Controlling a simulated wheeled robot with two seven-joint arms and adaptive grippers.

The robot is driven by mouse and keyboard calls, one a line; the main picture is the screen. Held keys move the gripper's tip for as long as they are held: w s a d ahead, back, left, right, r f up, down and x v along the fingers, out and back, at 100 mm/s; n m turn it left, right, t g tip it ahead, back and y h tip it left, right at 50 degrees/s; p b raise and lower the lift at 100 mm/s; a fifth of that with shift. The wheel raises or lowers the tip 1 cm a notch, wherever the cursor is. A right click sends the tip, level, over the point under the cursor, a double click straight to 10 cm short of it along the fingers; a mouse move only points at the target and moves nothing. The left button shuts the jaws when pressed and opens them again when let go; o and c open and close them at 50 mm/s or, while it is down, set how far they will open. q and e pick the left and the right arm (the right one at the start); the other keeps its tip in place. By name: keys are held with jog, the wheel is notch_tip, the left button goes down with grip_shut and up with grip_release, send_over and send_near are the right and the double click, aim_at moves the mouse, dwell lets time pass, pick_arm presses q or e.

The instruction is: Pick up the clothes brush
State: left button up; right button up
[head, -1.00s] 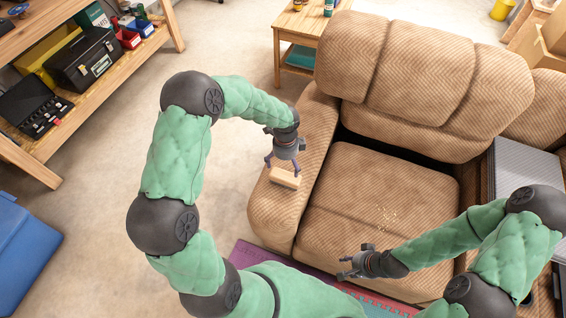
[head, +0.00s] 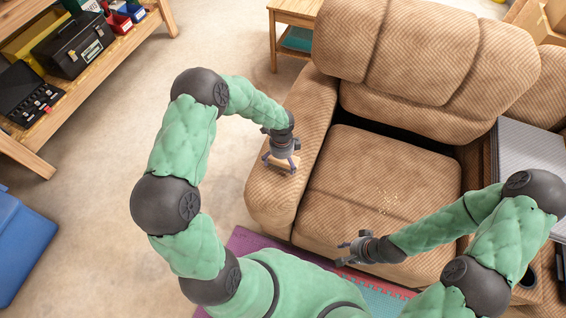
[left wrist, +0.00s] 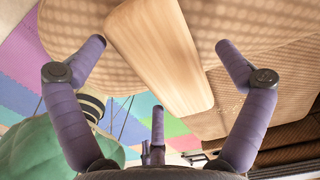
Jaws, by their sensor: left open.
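The clothes brush shows as a pale wooden block (left wrist: 160,55) in the left wrist view, lying on the recliner's left armrest (head: 268,205). In the head view my left gripper covers most of it. My left gripper (head: 281,166) is open, pointing down over the brush, with its purple fingers spread to either side of it. In the left wrist view the brush passes between the two side fingertips, with a gap on each side; I cannot tell how high the fingertips are above the armrest. My right gripper (head: 345,252) is open and empty in front of the seat.
The brown recliner seat (head: 370,185) has a patch of crumbs (head: 388,201) on it. A grey ribbed panel (head: 528,155) is at the right. A wooden shelf with toolboxes (head: 75,45) stands at the far left, with bare floor (head: 110,200) between.

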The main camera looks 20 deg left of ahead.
pick_arm(q)
jog(key=c, duration=1.2)
jog(key=shift+c, duration=0.3)
jog(key=shift+r+p, duration=0.4)
jog(key=shift+r, duration=0.1)
notch_tip(320, 180, up, 2)
jog(key=shift+r+p, duration=0.1)
jog(key=shift+p, duration=0.55)
jog(key=s+d+r+p, duration=0.2)
jog(key=s+r, duration=0.1)
jog(key=r, duration=0.2)
jog(key=shift+s, duration=0.2)
jog(key=s+d+r, duration=0.1)
jog(key=s, duration=0.2)
jog(key=s+d+r+p, duration=0.1)
jog(key=s+d+r, duration=0.1)
jog(key=s+d+r+p, duration=0.1)
jog(key=s+d, duration=0.1)
jog(key=s, duration=0.1)
jog(key=shift+s+r, duration=0.35)
